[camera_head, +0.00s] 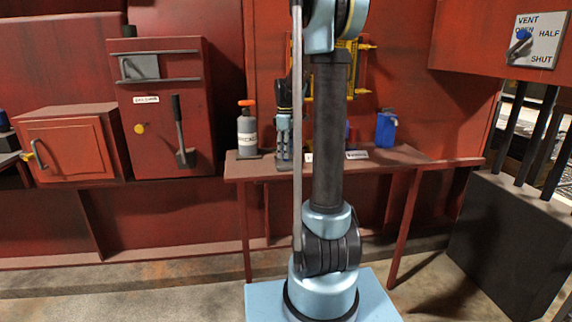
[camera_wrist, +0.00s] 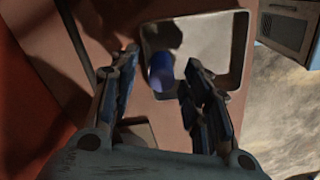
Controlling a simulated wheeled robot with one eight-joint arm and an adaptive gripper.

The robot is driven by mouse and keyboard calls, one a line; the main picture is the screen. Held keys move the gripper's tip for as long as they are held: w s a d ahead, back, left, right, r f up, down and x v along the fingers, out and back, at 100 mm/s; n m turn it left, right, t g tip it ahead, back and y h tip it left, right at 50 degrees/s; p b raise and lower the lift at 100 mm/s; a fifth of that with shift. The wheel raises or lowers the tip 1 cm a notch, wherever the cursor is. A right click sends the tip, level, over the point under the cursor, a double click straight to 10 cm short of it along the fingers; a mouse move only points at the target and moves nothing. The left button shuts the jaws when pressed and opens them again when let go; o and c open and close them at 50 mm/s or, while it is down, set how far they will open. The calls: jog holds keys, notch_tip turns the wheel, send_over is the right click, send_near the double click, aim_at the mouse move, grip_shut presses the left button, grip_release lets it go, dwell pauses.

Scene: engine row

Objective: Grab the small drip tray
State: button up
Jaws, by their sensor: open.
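The small drip tray (camera_wrist: 212,38) shows in the wrist view as a shallow, pale, square tray with a dark rim, at the top centre-right. A blue cylinder (camera_wrist: 161,74) shows at its left side; I cannot tell whether it stands inside the tray. My gripper (camera_wrist: 161,60) is open, its two fingers spread, with the right finger overlapping the tray's lower edge in the picture. I see nothing held between the fingers. In the head view my gripper (camera_head: 284,152) points down over the red workbench (camera_head: 400,154). I cannot make out the tray there; my arm blocks part of the bench.
A grey bottle with an orange cap (camera_head: 247,132) stands close left of my gripper. A red wall cabinet (camera_head: 165,105) is left. A dark block (camera_head: 510,235) stands right.

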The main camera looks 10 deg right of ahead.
grip_shut()
